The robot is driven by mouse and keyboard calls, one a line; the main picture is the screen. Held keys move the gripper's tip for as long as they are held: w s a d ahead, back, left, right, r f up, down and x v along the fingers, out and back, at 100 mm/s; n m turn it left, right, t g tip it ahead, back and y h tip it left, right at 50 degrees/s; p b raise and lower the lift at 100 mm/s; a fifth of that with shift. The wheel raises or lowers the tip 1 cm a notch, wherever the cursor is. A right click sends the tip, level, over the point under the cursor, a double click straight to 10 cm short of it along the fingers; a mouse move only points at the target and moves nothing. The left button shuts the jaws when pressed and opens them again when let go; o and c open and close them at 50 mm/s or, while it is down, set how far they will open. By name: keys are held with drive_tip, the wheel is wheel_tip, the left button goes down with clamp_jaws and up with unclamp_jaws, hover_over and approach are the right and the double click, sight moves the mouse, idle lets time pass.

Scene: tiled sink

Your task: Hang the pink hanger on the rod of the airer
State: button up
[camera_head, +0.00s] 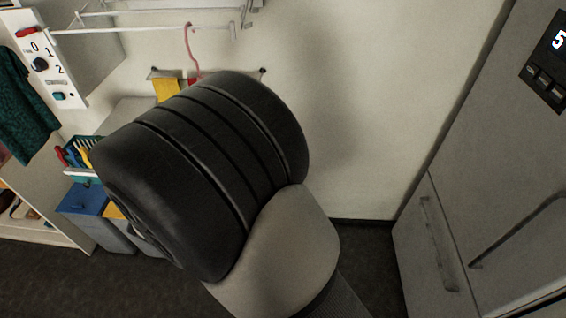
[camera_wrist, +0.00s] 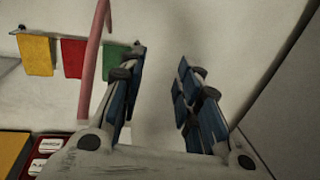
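The pink hanger (camera_head: 188,42) shows in the head view as a thin hook at the white rod (camera_head: 130,29) of the airer. Its curved top is level with the rod and looks looped over it, but I cannot tell if it bears on it. Its lower part is hidden behind my dark arm. In the wrist view, a pink bar of the hanger (camera_wrist: 93,60) runs up beside the left finger, outside the gap. My gripper (camera_wrist: 158,75) is open with nothing between its blue-padded fingers. It is hidden in the head view.
Yellow (camera_wrist: 36,54), red (camera_wrist: 72,58) and green (camera_wrist: 113,60) cloths hang on the wall behind. A white control panel (camera_head: 45,60) and a dark green cloth (camera_head: 28,105) are at the left. A grey cabinet (camera_head: 470,170) stands at the right. Bare wall lies between.

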drive_tip(key=s+d+f+m+g+h+b, duration=0.1)
drive_tip(key=d+f+m+g+h+b, duration=0.1)
drive_tip(key=d+f, duration=1.2)
drive_tip(key=shift+d+m+g+h+b, duration=0.45)
drive_tip(key=shift+m+h, duration=0.55)
drive_tip(key=shift+h, duration=0.8)
drive_tip(key=s+d+r+m+g+b, duration=0.1)
drive_tip(key=s+d+r+m+g, duration=0.3)
drive_tip(key=s+d+m+g, duration=0.35)
drive_tip(key=s+d+r+m+g, duration=0.35)
drive_tip(key=s+d+m, duration=0.4)
drive_tip(key=d, duration=0.25)
drive_tip(key=s+m+g+y, duration=0.2)
drive_tip(key=s+m+y, duration=0.35)
drive_tip(key=s, duration=0.35)
drive_tip(key=s+a+r+m+t+y+b, duration=0.1)
drive_tip(key=s+a+m+t+y, duration=0.3)
drive_tip(key=a+m+y, duration=0.2)
drive_tip(key=shift+a+r+m, duration=0.35)
drive_tip(key=shift+a+m, duration=0.45)
drive_tip(key=shift+m, duration=0.05)
